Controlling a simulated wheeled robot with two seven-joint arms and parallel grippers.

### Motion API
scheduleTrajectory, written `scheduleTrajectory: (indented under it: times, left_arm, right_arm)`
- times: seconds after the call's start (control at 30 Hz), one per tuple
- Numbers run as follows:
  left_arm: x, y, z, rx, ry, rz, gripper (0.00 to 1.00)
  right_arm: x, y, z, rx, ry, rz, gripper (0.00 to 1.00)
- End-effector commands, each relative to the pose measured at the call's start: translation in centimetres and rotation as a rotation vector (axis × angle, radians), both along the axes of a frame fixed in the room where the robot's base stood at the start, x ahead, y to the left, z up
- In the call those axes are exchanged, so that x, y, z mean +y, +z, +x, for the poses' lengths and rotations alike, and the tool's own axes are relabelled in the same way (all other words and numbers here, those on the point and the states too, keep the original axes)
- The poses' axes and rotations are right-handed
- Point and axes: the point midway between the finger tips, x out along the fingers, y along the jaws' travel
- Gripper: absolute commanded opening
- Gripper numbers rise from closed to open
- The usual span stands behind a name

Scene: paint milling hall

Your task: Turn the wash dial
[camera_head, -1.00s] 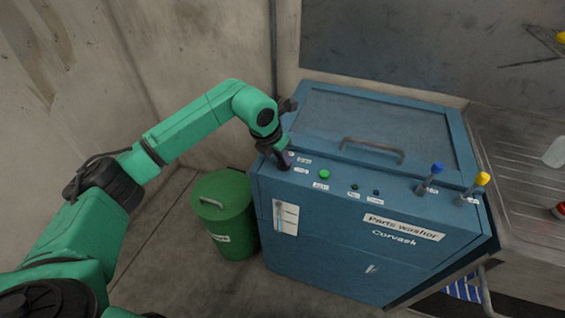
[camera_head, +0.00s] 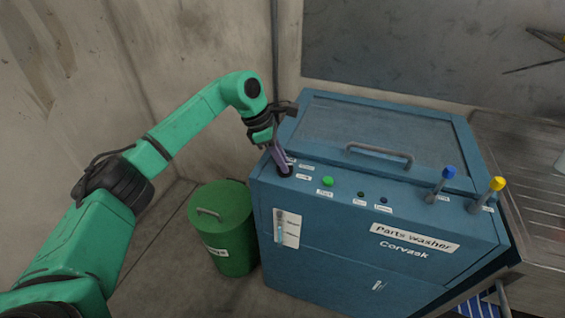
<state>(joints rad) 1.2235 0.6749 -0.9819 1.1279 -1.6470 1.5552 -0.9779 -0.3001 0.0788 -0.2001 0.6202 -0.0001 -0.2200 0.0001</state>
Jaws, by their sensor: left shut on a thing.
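The blue parts washer (camera_head: 340,245) stands at centre right, with its controls along the front strip of its top. The wash dial (camera_head: 285,171) is a dark round knob at the left end of that strip, mostly hidden by the gripper. My left gripper (camera_head: 283,163) comes down from the left and is shut on the dial, its fingers tilted. Small labels show just right of the dial. My right gripper does not show.
A green button (camera_head: 327,182), a blue-topped lever (camera_head: 441,184) and a yellow-topped lever (camera_head: 488,194) lie along the strip. The lid handle (camera_head: 380,155) rises behind. A green lidded bin (camera_head: 221,235) stands left of the washer; a metal sink (camera_head: 535,165) is at right.

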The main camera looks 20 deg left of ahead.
Motion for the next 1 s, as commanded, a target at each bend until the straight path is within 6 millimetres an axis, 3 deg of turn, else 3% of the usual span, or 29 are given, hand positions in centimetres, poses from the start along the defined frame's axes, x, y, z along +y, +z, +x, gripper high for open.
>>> scheduleTrajectory:
  times: [0.4, 1.0]
  left_arm:
    - [-0.02, 0.28, 0.30, -0.008, -0.252, -0.002, 0.00]
    - [-0.03, 0.30, 0.31, -0.008, -0.311, -0.003, 0.00]
  right_arm:
    - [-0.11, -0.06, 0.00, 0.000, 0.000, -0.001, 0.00]
    - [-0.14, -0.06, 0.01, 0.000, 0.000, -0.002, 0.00]
